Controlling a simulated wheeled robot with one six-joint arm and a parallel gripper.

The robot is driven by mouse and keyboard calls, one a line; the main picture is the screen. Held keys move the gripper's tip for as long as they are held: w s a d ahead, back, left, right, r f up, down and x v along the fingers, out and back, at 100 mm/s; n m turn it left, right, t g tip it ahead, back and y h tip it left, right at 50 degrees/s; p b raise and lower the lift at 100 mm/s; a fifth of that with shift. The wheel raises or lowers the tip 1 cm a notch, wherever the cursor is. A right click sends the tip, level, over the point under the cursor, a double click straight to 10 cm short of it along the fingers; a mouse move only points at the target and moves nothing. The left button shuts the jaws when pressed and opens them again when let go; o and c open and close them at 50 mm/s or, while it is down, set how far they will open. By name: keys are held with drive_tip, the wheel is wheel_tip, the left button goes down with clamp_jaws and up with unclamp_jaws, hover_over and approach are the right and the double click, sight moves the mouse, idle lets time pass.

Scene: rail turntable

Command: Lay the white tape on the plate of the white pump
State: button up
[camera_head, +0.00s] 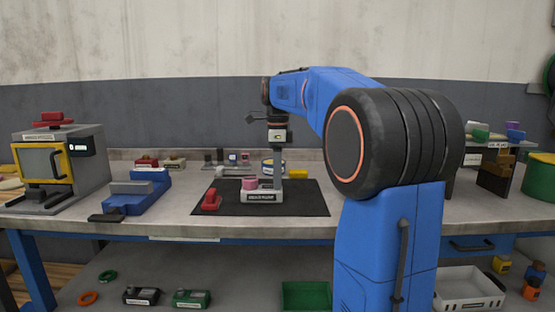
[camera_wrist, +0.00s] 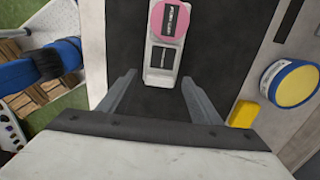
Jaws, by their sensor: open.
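The white pump (camera_head: 262,196) stands on a black mat, a pink round piece (camera_head: 249,183) on its left part. In the wrist view the pump (camera_wrist: 153,50) shows this pink disc (camera_wrist: 170,20) at its upper end and a dark two-part plate (camera_wrist: 162,57) below it. The plate looks bare. My gripper (camera_wrist: 158,80) is open and empty, its fingers apart just below the plate end in that view. In the head view my gripper (camera_head: 277,172) is above the pump's right part. I cannot clearly make out the white tape in either view.
A red block (camera_head: 211,200) lies left of the pump on the mat (camera_head: 310,200). Behind stand a round tin (camera_wrist: 290,83) and a yellow block (camera_wrist: 243,114). A blue vise-like device (camera_head: 140,190) and a yellow-framed machine (camera_head: 62,165) are further left. The mat's right side is clear.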

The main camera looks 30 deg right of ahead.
wheel_tip(320, 180, up, 17)
idle(0.5)
drive_tip(key=s+a+f+n+t, duration=0.2)
drive_tip(key=s+a+f+n, duration=1)
drive_tip(key=s+f+n, duration=0.15)
drive_tip(key=s+a+f+n+t, duration=0.1)
drive_tip(key=s+f+n, duration=0.2)
drive_tip(key=s+f, duration=0.2)
drive_tip(key=s+a+f+n+t, duration=0.1)
drive_tip(key=s+f+n, duration=0.3)
drive_tip(key=f, duration=0.7)
drive_tip(key=s+a+f+n, duration=0.3)
drive_tip(key=s+f, duration=0.3)
drive_tip(key=f, duration=0.2)
drive_tip(key=shift+s+a+f+n+t, duration=0.15)
drive_tip(key=shift+s+a+n+t, duration=0.2)
drive_tip(key=shift+n, duration=0.3)
drive_tip(key=shift+d, duration=0.1)
